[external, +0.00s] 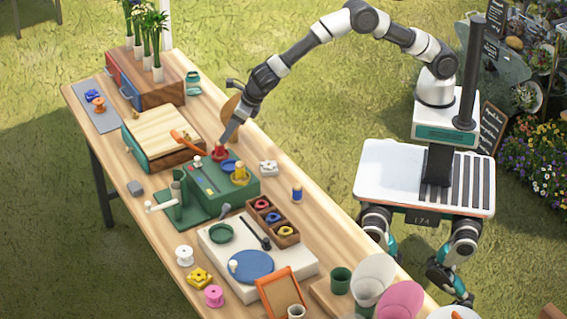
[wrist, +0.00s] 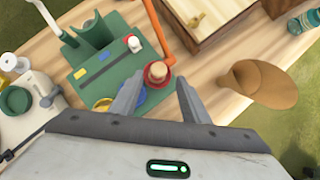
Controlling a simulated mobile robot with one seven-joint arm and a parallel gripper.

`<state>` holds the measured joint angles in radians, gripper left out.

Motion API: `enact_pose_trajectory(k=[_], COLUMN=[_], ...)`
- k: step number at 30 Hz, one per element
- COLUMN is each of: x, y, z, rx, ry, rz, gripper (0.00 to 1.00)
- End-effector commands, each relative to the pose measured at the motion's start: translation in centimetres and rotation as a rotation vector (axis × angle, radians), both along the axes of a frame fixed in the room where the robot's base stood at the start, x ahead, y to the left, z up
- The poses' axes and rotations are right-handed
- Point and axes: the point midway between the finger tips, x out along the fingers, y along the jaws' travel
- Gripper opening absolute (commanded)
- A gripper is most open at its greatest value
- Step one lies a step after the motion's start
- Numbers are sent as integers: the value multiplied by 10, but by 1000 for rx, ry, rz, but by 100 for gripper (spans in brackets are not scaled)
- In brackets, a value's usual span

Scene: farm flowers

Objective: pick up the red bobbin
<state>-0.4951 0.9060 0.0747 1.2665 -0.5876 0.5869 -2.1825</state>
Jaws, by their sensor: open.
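The red bobbin (external: 219,154) stands upright on the green box (external: 200,183). In the wrist view the red bobbin (wrist: 158,73) shows a red flange and a tan top. My gripper (external: 228,138) reaches down just above and beside it, tilted. The bobbin appears just beyond the fingertips. I cannot tell whether a finger touches it.
A yellow bobbin (external: 240,173) and a blue piece (external: 230,165) sit close by on the green box. An orange-handled tool (external: 187,142) leans near the wooden box (external: 165,135). A round brown wooden piece (wrist: 258,84) stands at right in the wrist view.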

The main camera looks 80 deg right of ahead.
Motion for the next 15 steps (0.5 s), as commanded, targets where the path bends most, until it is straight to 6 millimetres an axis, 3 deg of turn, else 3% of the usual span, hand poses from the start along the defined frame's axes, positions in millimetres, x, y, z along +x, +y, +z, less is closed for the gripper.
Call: enact_pose_trajectory(k=[9, 15], x=[17, 25], y=[3, 3], z=[-35, -46], rx=[-1, 0], ry=[1, -1], rz=[0, -1], gripper=[42, 42])
